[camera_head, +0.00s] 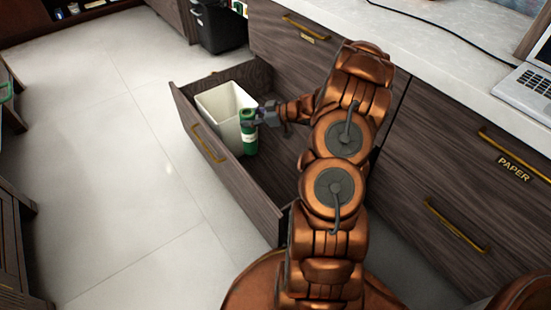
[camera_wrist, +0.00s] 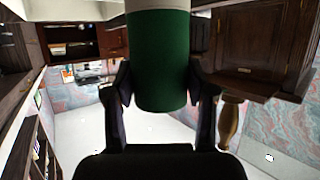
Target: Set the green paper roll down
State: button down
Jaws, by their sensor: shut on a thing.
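The green paper roll (camera_head: 248,133) is a green cylinder with a pale band, held upright inside the open drawer, beside the white bin. In the wrist view the green roll (camera_wrist: 160,60) fills the space between the two dark fingers. My gripper (camera_head: 250,120) is shut on it, and the fingers also show in the wrist view (camera_wrist: 160,95). I cannot tell whether the roll's bottom touches the drawer floor. The open drawer (camera_head: 240,187) is dark wood with a brass handle.
A white bin (camera_head: 214,103) stands in the drawer, just left of the roll. A black bin (camera_head: 221,27) stands on the floor behind. A laptop (camera_head: 527,87) rests on the pale counter (camera_head: 430,50). A closed drawer labelled PAPER (camera_head: 500,200) is at right. The tiled floor at left is clear.

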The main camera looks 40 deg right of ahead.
jog(key=s+d+f+b, duration=0.1)
jog(key=f+b, duration=0.3)
jog(key=f, duration=0.5)
jog(key=s+d+f+b, duration=0.2)
jog(key=f+b, duration=0.2)
jog(key=f, duration=0.6)
jog(key=shift+s, duration=0.25)
jog(key=shift+f, duration=0.15)
jog(key=shift+c, duration=1.9)
grip_release()
